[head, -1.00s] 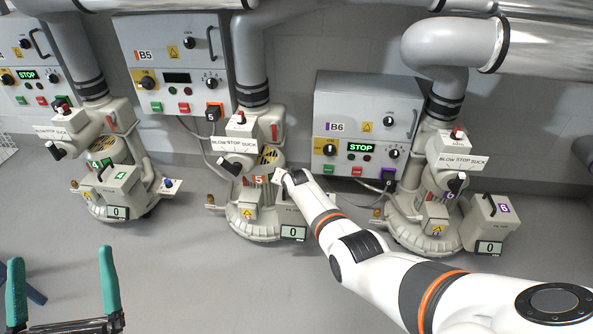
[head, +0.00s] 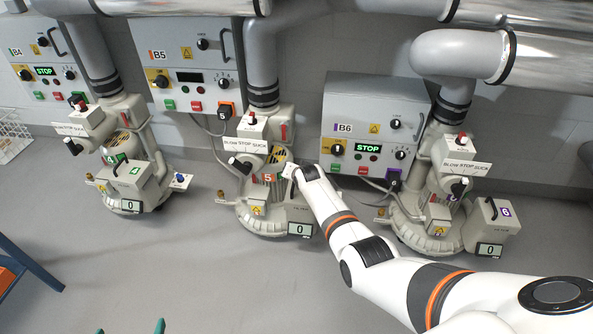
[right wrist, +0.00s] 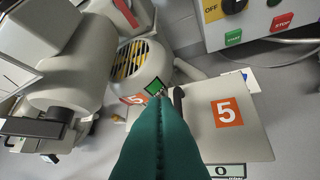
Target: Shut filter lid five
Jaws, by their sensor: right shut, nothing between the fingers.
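Filter lid five (right wrist: 238,128) is a grey plate with an orange 5 label in the right wrist view, with a dark handle (right wrist: 178,104) at its left edge. I cannot tell whether the lid is fully down. My right gripper (right wrist: 158,98) has its green fingers shut together and empty, with the tips close to the handle; contact is unclear. In the head view my right arm hides the lid beside blower five (head: 268,215), and my right fingers do not show. My left gripper (head: 130,328) shows only two teal tips, held apart, at the bottom edge.
Control box B5 (head: 186,62) stands behind blower five. Blower four (head: 130,175) is to the left and blower six (head: 432,205) to the right. A blue-legged stand (head: 30,265) is at the lower left. The floor in front is clear.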

